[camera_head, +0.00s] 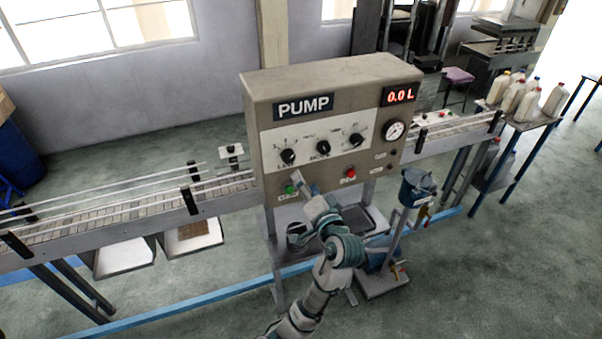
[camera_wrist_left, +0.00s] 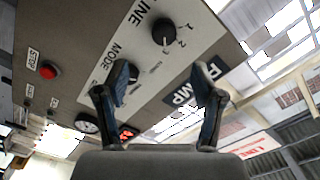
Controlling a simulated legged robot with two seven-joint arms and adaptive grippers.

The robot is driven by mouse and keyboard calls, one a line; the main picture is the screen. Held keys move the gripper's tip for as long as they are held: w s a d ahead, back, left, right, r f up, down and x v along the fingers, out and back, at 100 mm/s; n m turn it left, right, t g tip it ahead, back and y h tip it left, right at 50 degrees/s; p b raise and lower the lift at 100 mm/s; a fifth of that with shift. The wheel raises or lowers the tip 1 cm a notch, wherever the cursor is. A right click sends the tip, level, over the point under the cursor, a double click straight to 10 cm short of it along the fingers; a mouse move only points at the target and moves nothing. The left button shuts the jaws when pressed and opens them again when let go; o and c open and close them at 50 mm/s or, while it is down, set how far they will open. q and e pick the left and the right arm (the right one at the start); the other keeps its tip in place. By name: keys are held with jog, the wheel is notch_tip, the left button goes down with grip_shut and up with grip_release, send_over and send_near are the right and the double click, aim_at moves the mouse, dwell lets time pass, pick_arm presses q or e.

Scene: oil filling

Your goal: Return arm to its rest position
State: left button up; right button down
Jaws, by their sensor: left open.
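My left arm (camera_head: 326,265) reaches up from the bottom of the head view to the front of the pump machine. My left gripper (camera_head: 301,184) is close to the lower left of the panel, beside the green button (camera_head: 290,189). In the wrist view its two fingers are spread, and the open gripper (camera_wrist_left: 163,80) faces the panel with nothing held between the fingertips. A dial knob (camera_wrist_left: 164,32) shows beyond the fingers. Whether a finger touches the panel cannot be told. The right gripper is not in view.
The pump machine (camera_head: 330,88) displays 0.0 L and has a red button (camera_head: 350,173), also in the wrist view (camera_wrist_left: 47,70). A conveyor (camera_head: 120,210) runs on both sides. Bottles (camera_head: 513,97) stand on a far table. Floor is open at lower right.

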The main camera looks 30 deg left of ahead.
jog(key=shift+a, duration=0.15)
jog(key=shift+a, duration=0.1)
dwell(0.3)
